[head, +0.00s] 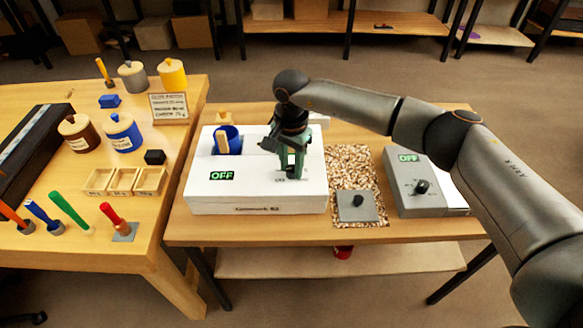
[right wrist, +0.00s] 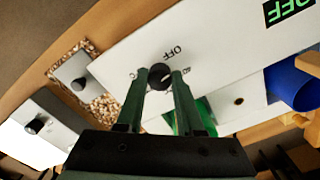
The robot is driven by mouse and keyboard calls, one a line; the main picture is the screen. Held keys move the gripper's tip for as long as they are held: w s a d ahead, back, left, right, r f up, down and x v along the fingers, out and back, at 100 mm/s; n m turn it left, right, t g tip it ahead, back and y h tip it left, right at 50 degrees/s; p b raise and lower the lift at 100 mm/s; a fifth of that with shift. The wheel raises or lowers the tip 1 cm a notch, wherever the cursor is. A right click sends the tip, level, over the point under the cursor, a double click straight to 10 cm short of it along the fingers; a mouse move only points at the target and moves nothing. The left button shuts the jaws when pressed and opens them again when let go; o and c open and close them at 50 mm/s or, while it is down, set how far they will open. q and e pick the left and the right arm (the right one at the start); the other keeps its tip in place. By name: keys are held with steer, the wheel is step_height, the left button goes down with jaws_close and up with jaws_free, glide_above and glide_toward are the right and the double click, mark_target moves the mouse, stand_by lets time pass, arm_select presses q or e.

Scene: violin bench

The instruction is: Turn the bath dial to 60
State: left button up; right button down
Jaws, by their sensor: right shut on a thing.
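The white bath (head: 256,200) stands on the right-hand table, with a green display (head: 222,175) reading OFF. The bath dial (right wrist: 159,74) is a round black knob on its white top, seen in the right wrist view beside printed marks, one reading OFF. My right gripper (head: 293,174) reaches down onto the bath top from the right. In the right wrist view, its fingers (right wrist: 159,80) are on either side of the dial, shut on it. In the head view the gripper hides the dial. I cannot read exactly where the dial points. My left gripper is not in view.
A blue pot (head: 228,139) sits in the bath's opening. To the right are a cork-like speckled mat (head: 352,165), a small grey plate with a black knob (head: 357,206), and a grey box (head: 408,170) showing OFF. The left table holds jars, trays and tools.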

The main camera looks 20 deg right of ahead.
steer(key=m+b, duration=0.1)
steer(key=m, duration=0.2)
steer(key=shift+m, duration=0.4)
steer(key=m+b, duration=0.1)
steer(key=m, duration=0.2)
steer(key=shift+m, duration=0.3)
steer(key=m, duration=0.3)
steer(key=shift+w+m+b, duration=0.1)
steer(key=shift+m+b, duration=0.2)
steer(key=shift+b, duration=0.05)
steer(key=m, duration=0.4)
steer(key=shift+m, duration=0.3)
steer(key=m, duration=0.3)
steer(key=shift+r+m, duration=0.1)
steer(key=shift+m, duration=0.2)
steer(key=m, duration=0.4)
steer(key=shift+d+m, duration=0.1)
steer(key=shift+m, duration=0.2)
steer(key=m, duration=0.4)
steer(key=shift+m+p, duration=0.55)
steer(key=shift+m, duration=1.35)
